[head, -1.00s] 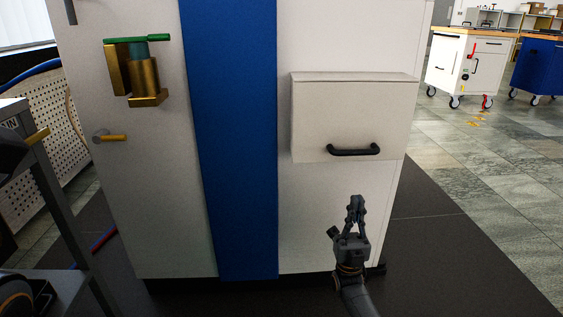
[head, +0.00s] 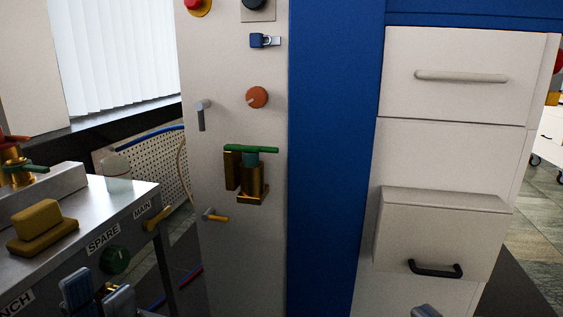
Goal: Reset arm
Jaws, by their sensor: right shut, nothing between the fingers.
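My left gripper (head: 98,293) is at the bottom left of the head view, in front of the metal bench (head: 135,197). My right gripper (head: 425,311) shows only as a small grey tip at the bottom edge, below the black handle of the box on the press cabinet. It is shut and empty; the rest of it and the arm are out of the frame.
The white cabinet (head: 235,270) with a blue column (head: 325,160) fills the middle. The protruding box (head: 440,230) has a black handle (head: 436,269). A green-topped brass valve (head: 252,175) and yellow-handled lever (head: 215,216) stick out. A yellow block (head: 42,224) sits on the bench.

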